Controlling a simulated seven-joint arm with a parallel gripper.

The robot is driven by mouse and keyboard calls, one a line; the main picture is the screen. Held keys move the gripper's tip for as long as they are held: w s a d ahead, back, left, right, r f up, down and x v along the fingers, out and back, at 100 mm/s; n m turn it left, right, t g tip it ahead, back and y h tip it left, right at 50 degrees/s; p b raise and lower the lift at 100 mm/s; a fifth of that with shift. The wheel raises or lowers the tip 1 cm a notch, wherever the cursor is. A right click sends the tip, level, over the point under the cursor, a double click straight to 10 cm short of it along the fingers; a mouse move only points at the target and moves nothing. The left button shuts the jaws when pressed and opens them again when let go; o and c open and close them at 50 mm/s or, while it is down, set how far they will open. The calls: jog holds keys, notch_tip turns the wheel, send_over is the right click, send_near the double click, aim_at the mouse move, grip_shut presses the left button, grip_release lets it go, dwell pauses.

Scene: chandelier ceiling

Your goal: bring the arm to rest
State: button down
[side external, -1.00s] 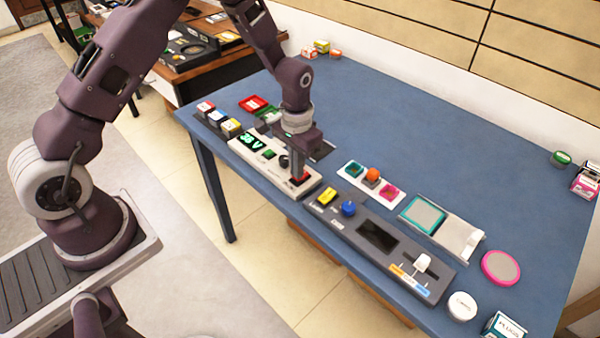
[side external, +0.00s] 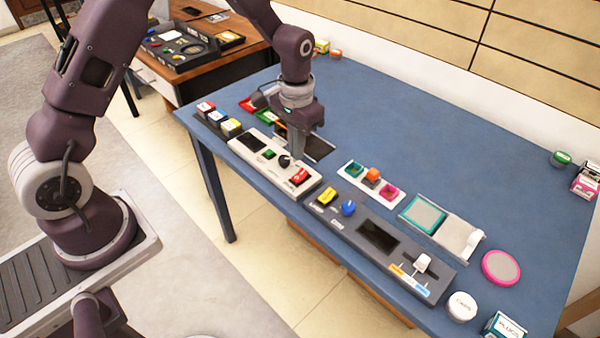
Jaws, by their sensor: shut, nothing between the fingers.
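My gripper (side external: 298,155) points down above the blue table (side external: 450,160), over the far edge of the white control panel (side external: 247,158). Its fingers are shut with nothing seen between them. The panel has a dark display (side external: 252,143), a green button (side external: 269,154), a black knob (side external: 284,160) and a red switch (side external: 299,176). The fingertips are behind the knob and apart from the red switch. Whether they touch anything is hard to tell from this angle.
A grey panel (side external: 335,222) with a yellow button, blue knob and white lever lies to the right. Close by are a white tray of colored blocks (side external: 354,170), a teal pad (side external: 422,214) and a pink-rimmed disc (side external: 501,267). The table's back right is mostly clear.

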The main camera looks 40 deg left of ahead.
jog(key=shift+r, duration=0.3)
jog(key=s+r+t, duration=0.1)
jog(key=s+r, duration=0.3)
jog(key=r, duration=0.4)
jog(key=s+r+t, duration=0.1)
jog(key=s+r, duration=0.3)
jog(key=r, duration=0.4)
jog(key=s+r+t, duration=0.1)
jog(key=s+r, duration=0.2)
jog(key=s, duration=0.6)
jog(key=s+d+r+t, duration=0.1)
jog(key=s+r+t, duration=0.1)
jog(key=s, duration=0.7)
jog(key=shift+s+r+t, duration=0.15)
jog(key=shift+r+t, duration=0.15)
jog(key=shift+r, duration=0.2)
